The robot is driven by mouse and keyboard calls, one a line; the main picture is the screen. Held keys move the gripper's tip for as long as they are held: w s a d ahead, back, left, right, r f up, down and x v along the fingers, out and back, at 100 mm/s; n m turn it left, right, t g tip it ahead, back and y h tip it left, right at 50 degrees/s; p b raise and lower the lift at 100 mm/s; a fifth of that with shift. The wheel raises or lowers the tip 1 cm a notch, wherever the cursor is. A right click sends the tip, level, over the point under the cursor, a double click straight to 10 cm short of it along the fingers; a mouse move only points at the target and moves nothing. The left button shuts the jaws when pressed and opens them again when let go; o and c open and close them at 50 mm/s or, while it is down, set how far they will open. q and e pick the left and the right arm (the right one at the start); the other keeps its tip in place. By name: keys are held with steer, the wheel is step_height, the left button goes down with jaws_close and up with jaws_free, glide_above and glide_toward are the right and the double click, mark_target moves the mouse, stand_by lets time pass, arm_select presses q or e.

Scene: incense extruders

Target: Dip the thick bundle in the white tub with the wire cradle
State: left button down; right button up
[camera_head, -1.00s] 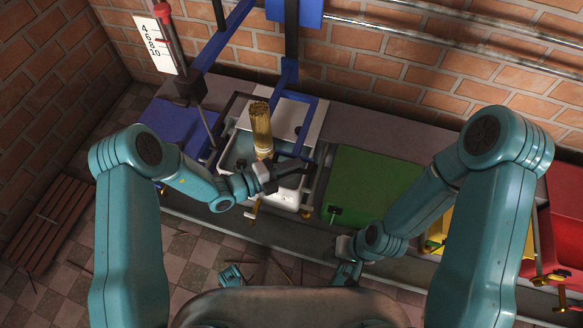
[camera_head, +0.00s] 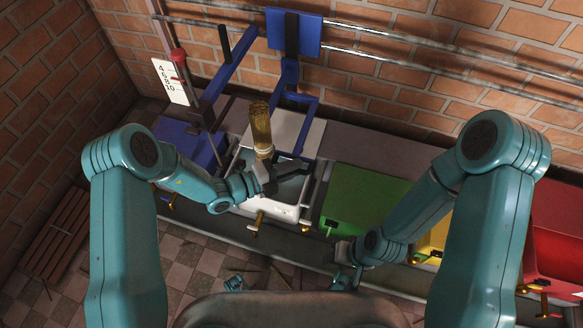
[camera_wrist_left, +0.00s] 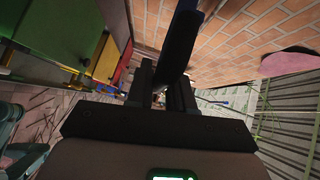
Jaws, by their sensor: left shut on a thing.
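The thick bundle (camera_head: 260,125) is a tan, upright cylinder of sticks with a pale band near its bottom. My left gripper (camera_head: 282,177) is shut on its lower part and holds it over the white tub (camera_head: 288,212). The tub holds greyish liquid and is partly covered by my gripper. I cannot clearly make out a wire cradle. In the left wrist view, the dark fingers (camera_wrist_left: 174,92) show, but the bundle is not clear between them. My right gripper (camera_head: 345,277) is low in front of the bench, too small to tell its opening.
A blue frame (camera_head: 292,75) rises behind. A white number scale (camera_head: 170,82) stands at the left by a rod.

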arm_select(q)
steer(key=c, duration=1.1)
jaws_free()
steer(key=p+v, duration=0.2)
steer(key=v, duration=1.4)
steer(key=shift+s+a, duration=0.1)
steer(key=shift+s, duration=0.05)
